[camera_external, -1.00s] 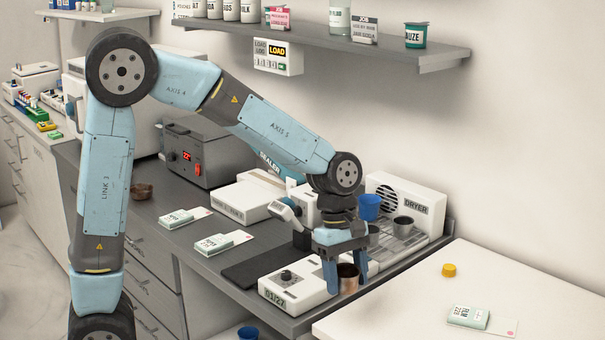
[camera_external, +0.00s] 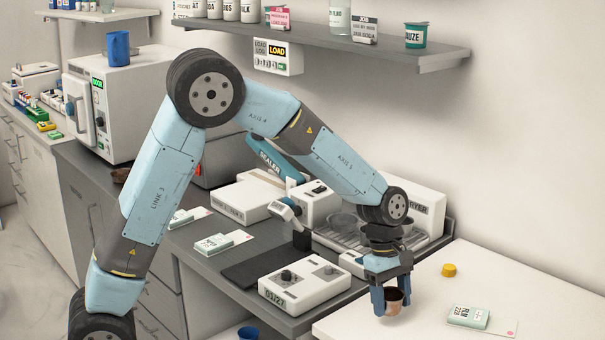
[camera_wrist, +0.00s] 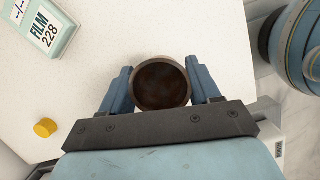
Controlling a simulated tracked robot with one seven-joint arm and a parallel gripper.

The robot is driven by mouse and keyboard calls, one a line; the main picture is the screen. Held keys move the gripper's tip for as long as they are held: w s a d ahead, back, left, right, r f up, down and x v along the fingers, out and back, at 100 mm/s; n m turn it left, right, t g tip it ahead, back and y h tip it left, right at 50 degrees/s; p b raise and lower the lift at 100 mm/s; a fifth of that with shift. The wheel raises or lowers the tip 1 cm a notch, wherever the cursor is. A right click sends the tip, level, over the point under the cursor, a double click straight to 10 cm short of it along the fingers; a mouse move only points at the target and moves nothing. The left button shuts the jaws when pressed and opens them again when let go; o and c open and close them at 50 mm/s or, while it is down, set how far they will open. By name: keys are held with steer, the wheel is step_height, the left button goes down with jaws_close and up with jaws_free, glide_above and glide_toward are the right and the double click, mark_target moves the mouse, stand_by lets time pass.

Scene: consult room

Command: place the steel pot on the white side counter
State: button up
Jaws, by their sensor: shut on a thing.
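I cannot tell whether the pot's bottom touches the counter.
A yellow cap (camera_external: 449,270) and a film packet (camera_external: 468,316) lie on the counter to the right of the pot. The white two-knob unit (camera_external: 305,283) stands on the grey bench to the left. The counter between pot and packet is clear. A shelf (camera_external: 330,42) hangs above.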

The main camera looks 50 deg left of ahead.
mark_target(390, 310)
steer(key=shift+f, duration=1.5)
steer(key=shift+f, duration=0.1)
steer(key=o, duration=1)
steer(key=shift+o, duration=0.2)
